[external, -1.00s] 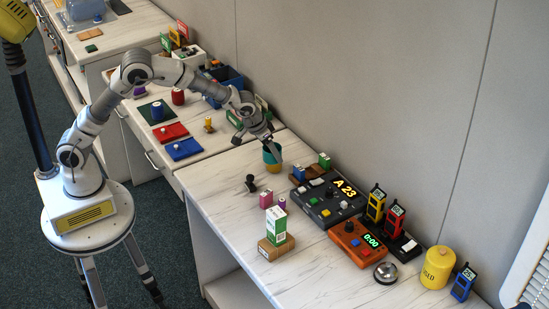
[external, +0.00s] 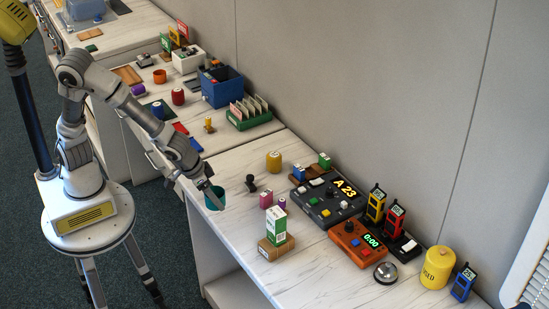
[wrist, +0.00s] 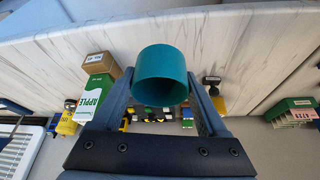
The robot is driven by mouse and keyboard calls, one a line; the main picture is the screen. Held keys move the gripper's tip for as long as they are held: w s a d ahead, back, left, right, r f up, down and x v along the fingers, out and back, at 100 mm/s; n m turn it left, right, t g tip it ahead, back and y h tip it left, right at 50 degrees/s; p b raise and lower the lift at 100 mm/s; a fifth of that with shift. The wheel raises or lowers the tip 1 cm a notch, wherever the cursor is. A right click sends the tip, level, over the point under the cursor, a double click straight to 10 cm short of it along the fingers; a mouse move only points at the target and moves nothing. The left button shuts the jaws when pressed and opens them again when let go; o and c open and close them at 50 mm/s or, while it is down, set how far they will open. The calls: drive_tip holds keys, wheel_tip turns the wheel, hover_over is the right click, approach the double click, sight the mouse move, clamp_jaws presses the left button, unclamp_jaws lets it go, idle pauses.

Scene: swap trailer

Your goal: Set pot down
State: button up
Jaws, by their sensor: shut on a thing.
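The teal pot (external: 217,194) is in my gripper (external: 214,200) at the near left edge of the white marbled table. In the wrist view the pot (wrist: 160,65) sits between my two fingers (wrist: 160,92), its round opening turned partly towards the camera. My gripper is shut on it. I cannot tell whether the pot touches the tabletop or hangs just above it. A yellow cylinder (external: 273,162) stands on the table behind and to the right, apart from the pot.
A black stamp-like piece (external: 251,183) stands just right of the pot. A pink block (external: 266,200) and a green-and-white box on a brown block (external: 276,245) are further right. A blue mat (external: 186,149) lies on the neighbouring table. The table's front left is bare.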

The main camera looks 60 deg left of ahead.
drive_tip(key=shift+s+f, duration=0.15)
drive_tip(key=shift+s, duration=0.35)
drive_tip(key=shift+w+a+f, duration=0.2)
drive_tip(key=b, duration=0.5)
hover_over(238, 208)
drive_tip(key=s, duration=0.2)
drive_tip(key=f, duration=0.6)
drive_tip(key=shift+w+a+f, duration=0.1)
drive_tip(key=shift+w+f, duration=0.15)
drive_tip(key=shift+f, duration=0.1)
drive_tip(key=shift+f+b, duration=0.75)
drive_tip(key=shift+f, duration=1.15)
drive_tip(key=shift+f, duration=0.15)
drive_tip(key=o, duration=1.3)
drive_tip(key=shift+c, duration=0.2)
